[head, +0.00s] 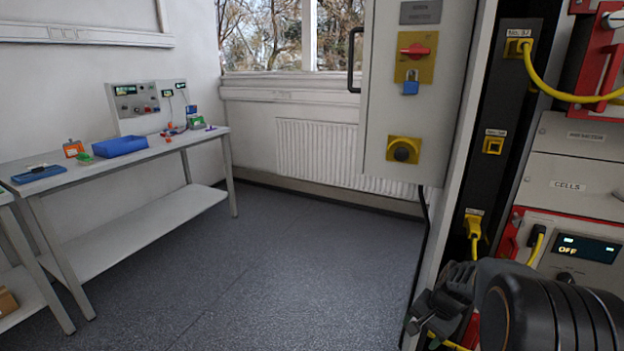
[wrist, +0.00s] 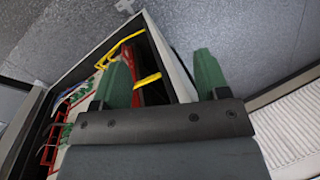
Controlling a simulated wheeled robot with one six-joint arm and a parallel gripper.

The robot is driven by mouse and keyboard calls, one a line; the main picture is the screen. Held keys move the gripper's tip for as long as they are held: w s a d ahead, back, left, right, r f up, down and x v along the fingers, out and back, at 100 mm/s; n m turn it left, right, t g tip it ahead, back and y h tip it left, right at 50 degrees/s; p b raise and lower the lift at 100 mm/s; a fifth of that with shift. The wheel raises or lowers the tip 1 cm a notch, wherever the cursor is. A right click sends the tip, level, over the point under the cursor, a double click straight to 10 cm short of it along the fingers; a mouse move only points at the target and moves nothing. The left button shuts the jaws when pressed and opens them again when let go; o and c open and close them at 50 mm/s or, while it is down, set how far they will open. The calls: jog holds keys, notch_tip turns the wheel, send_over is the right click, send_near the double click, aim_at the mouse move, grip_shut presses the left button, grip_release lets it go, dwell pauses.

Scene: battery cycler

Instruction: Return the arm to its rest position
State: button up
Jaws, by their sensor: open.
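My gripper shows in the wrist view (wrist: 160,85), with its two green fingertips apart and nothing between them. Behind the fingers the wrist view shows the lower part of the rack with yellow cables (wrist: 122,44). In the head view my dark arm is at the lower right, in front of the cycler rack; the fingertips cannot be made out there. The rack's cells unit (head: 575,190) and a display reading OFF (head: 580,247) stand just above and behind my arm.
A yellow cable (head: 570,92) loops at the upper right. The middle floor is clear.

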jog(key=s+a+r+n+p, duration=0.3)
jog(key=s+r+p, duration=0.1)
jog(key=r, duration=0.4)
jog(key=s+a+r+n+t+h+p, duration=0.1)
jog(key=s+a+r+n+p, duration=0.2)
jog(key=r, duration=0.6)
jog(key=s+a+r+n+t+h+p, duration=0.1)
jog(key=s+a+r+p, duration=0.3)
jog(key=r, duration=0.5)
jog(key=shift+s+a+n+p, duration=0.15)
jog(key=shift+s+n+p, duration=0.75)
jog(key=shift+s+p, duration=0.1)
jog(key=shift+s+a+r+n+h, duration=0.15)
jog(key=shift+s+r+n+h, duration=0.15)
jog(key=shift+s, duration=0.1)
jog(key=shift+c, duration=0.2)
